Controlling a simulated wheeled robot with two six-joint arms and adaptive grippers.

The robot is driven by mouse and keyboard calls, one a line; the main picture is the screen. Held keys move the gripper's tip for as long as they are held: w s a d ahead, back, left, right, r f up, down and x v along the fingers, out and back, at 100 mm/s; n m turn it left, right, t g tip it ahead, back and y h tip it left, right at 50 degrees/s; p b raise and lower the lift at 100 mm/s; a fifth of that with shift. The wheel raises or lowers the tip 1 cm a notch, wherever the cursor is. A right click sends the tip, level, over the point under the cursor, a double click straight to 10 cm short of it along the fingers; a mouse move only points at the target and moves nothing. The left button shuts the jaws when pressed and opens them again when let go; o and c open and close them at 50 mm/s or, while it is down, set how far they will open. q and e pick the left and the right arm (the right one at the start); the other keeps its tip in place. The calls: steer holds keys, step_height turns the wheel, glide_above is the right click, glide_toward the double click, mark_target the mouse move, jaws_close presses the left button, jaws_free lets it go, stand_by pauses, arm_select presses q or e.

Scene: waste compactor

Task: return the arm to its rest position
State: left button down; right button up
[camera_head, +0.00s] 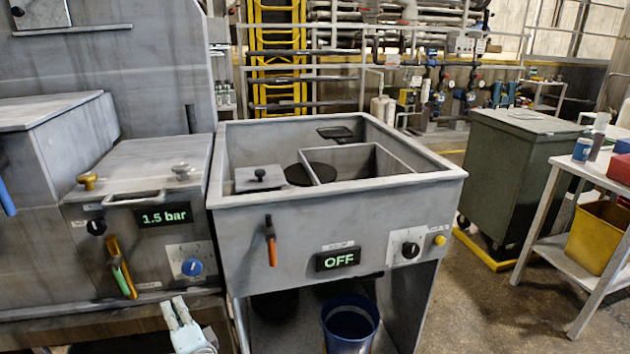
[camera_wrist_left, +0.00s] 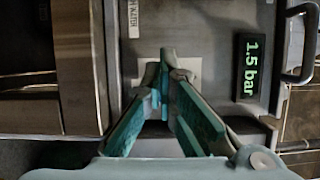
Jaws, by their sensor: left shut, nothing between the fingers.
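My left gripper (camera_head: 178,308) is at the bottom of the head view, in front of the left machine's panel and below its blue knob (camera_head: 192,267). It is shut and empty. In the left wrist view its two teal-padded fingers (camera_wrist_left: 165,75) come together at the tips, in front of a pale plate on the panel. They partly cover the blue knob there. I cannot tell the exact gap between fingertips and panel. My right gripper is not in view.
The left machine's display (camera_head: 163,216) reads 1.5 bar. To its right, the open compactor basin (camera_head: 335,205) has a display (camera_head: 338,260) reading OFF, with a blue bucket (camera_head: 350,322) beneath. A green bin (camera_head: 510,165) and a side table (camera_head: 580,180) stand at right. Floor between them is clear.

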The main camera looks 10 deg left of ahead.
arm_select(q)
steer(key=d+f+g+h, duration=0.1)
steer(key=d+f+h, duration=0.25)
steer(key=f, duration=0.55)
steer(key=d+f+h, duration=0.3)
steer(key=f+h, duration=0.1)
steer(key=f, duration=0.5)
steer(key=s+d+f+n+g+h+p, duration=0.35)
steer(key=s+f, duration=0.65)
steer(key=f, duration=0.4)
steer(key=s+f+n+g, duration=0.1)
steer(key=s+f+g, duration=0.1)
steer(key=s, duration=0.8)
steer(key=s+f+n+g+h+p, duration=0.1)
steer(key=s+f, duration=0.3)
steer(key=s, duration=0.7)
steer(key=s+d+f+n+g+p, duration=0.1)
steer(key=s+f+n+g, duration=0.1)
steer(key=s, duration=0.9)
steer(key=shift+f+n+g+h, duration=0.35)
steer(key=shift+f+g+h, duration=0.05)
steer(key=shift+f+g, duration=0.35)
